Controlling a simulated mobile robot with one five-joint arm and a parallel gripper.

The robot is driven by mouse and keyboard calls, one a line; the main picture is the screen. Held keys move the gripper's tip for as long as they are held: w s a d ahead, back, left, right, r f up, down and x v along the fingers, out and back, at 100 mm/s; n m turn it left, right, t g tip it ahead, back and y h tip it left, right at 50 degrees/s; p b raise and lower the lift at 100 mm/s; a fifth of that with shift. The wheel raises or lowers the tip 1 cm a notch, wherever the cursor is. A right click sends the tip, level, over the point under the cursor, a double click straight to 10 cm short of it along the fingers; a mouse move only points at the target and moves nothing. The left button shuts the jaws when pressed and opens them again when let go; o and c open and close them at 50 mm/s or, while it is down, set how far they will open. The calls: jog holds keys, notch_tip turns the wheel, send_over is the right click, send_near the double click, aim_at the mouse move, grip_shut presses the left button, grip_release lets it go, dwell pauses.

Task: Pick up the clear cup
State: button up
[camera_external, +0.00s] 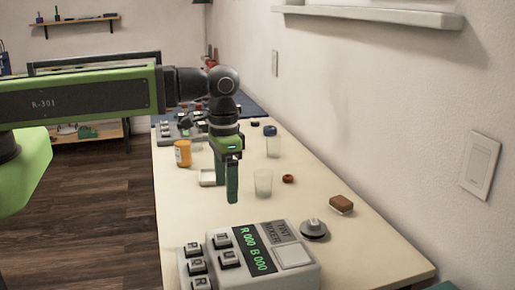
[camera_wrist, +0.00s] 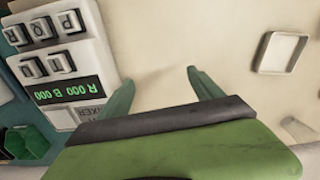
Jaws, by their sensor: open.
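The clear cup (camera_external: 263,184) stands upright on the cream table in the external view, near the middle. I cannot make it out in the wrist view, where my gripper's body covers the lower part. My gripper (camera_external: 227,194) points down above the table, to the left of the cup in the external view and apart from it. Its two green fingers are spread with nothing between them; they also show in the wrist view (camera_wrist: 160,80) over bare table.
The paint mixer box (camera_external: 262,258) stands in front of the gripper. A blue-lidded clear container (camera_external: 272,142) stands farther back.

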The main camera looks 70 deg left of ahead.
jog(key=n, duration=0.3)
notch_tip(320, 180, up, 7)
jog(key=n+p, duration=0.8)
jog(key=n, duration=0.7)
send_over(263, 184)
jog(key=w, duration=0.2)
jog(key=a+r, duration=0.1)
jog(key=a, duration=0.2)
jog(key=shift+n, duration=0.4)
jog(key=f+b, duration=1.2)
jog(key=s+f+b, duration=0.1)
jog(key=f+b, duration=0.5)
jog(key=shift+d, duration=0.25)
jog(key=shift+r, duration=0.25)
jog(key=c, duration=1.4)
